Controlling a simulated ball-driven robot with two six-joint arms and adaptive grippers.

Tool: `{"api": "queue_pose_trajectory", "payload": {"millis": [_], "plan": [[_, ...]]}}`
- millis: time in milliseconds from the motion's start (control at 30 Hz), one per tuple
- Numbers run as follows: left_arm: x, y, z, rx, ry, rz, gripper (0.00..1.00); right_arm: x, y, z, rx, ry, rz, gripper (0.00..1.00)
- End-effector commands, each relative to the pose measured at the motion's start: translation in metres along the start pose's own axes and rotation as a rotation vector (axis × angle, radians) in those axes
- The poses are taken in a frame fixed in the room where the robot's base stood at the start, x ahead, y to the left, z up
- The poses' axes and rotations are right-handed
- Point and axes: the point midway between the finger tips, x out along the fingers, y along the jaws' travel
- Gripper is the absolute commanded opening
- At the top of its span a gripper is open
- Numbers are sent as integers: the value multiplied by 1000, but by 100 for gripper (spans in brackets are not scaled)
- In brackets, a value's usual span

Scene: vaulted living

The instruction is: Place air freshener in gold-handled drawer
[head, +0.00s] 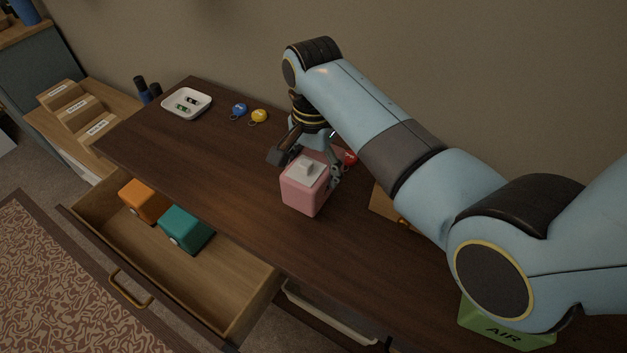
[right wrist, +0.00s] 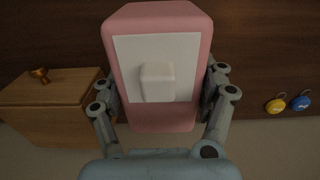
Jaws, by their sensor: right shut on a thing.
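The pink box (head: 301,197), which has a white panel and a small white block on one face, appears to be the air freshener. My right gripper (head: 308,166) is shut on it over the desk top; I cannot tell if the box touches the wood. In the right wrist view the pink box (right wrist: 157,120) sits between both fingers. The gold-handled drawer (head: 245,303) is pulled open at the lower left, with its gold handle (head: 130,289) on the front. An orange box (head: 143,202) and a teal box (head: 186,230) stand inside. My left gripper is not in view.
The dark desk (head: 225,165) holds a white tray (head: 187,103) with small items, blue (head: 239,110), yellow (head: 259,116) and red (head: 350,158) tags, and a wooden box (head: 384,205). A green block marked AIR (head: 490,328) is at the lower right. The drawer's right part is clear.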

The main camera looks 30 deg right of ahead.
Motion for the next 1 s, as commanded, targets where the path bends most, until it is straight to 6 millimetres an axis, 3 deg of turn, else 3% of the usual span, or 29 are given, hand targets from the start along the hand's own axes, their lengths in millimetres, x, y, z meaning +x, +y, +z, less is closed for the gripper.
{"api": "queue_pose_trajectory", "payload": {"millis": [133, 300, 700, 733, 900, 1000], "plan": [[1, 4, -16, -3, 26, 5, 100, 14, -2, -1, 0, -1, 3, 37], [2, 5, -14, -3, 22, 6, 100, 38, -2, -2, 1, 0, 2, 37], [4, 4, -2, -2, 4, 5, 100, 44, -2, -1, 1, 0, 0, 37], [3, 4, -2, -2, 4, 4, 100, 44, -2, -1, 1, 0, 0, 75], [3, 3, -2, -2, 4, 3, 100, 44, -2, -1, 1, 0, 0, 98], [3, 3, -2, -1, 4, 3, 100, 44, -2, -1, 1, 0, 0, 100]]}}
